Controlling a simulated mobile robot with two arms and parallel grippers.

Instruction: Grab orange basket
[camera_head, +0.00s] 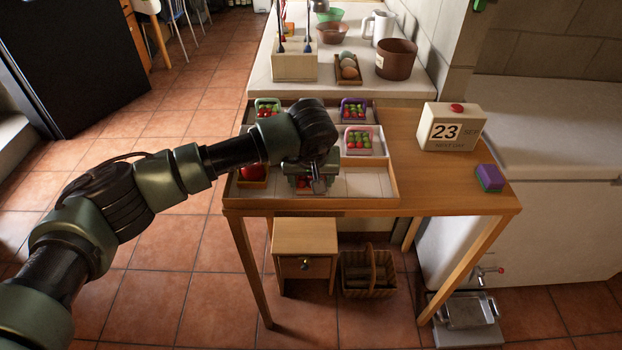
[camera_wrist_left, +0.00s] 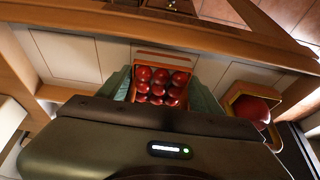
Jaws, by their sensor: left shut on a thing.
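The orange basket (camera_wrist_left: 163,57) holds several round dark red fruits and sits between the two green fingers of my left gripper (camera_wrist_left: 160,82) in the left wrist view. The fingers are shut on its sides. In the head view my left gripper (camera_head: 314,184) points down into the front middle part of the wooden tray (camera_head: 392,178) and hides most of the basket. I cannot tell whether the basket is lifted off the tray floor. My right gripper is not in view.
A yellow-orange basket (camera_wrist_left: 236,94) with a large red fruit stands in the compartment beside it. A pink basket (camera_head: 372,141), purple basket (camera_head: 342,104) and green basket (camera_head: 257,103) stand farther back. A calendar block (camera_head: 452,140) and purple-green block (camera_head: 489,184) are right on the table.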

